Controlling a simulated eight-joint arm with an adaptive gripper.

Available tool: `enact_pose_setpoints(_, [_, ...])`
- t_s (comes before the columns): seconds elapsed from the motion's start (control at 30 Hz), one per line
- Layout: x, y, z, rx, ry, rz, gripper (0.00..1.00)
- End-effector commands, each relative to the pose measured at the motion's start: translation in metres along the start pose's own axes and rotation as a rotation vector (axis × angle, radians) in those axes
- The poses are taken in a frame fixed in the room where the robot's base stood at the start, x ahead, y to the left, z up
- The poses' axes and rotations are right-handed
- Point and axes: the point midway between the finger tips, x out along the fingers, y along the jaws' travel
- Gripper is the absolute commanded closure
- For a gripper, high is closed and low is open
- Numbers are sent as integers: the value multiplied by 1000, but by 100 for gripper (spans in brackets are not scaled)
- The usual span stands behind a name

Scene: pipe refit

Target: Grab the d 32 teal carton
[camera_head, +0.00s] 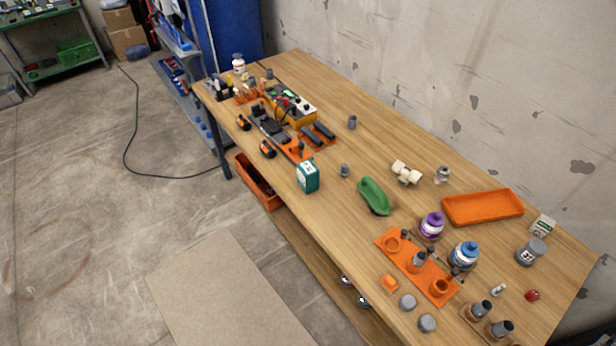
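A teal carton (307,177) with a white label stands upright near the front edge of the wooden table, about the middle of its length. The print on its label is too small to read. Nothing touches it. My gripper is not in view.
An orange block (302,152) and black-and-orange tools lie behind left. Bottles and an orange holder (389,244) stand at the right. An orange bin (258,184) sits below the table.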

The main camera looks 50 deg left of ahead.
Motion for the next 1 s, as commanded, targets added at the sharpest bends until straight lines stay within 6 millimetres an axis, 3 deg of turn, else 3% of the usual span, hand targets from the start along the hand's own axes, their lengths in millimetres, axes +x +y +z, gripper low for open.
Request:
enact_pose_setpoints(0.57, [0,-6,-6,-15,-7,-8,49])
enact_pose_setpoints(0.77, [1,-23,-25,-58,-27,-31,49])
enact_pose_setpoints(1.0, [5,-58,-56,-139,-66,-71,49])
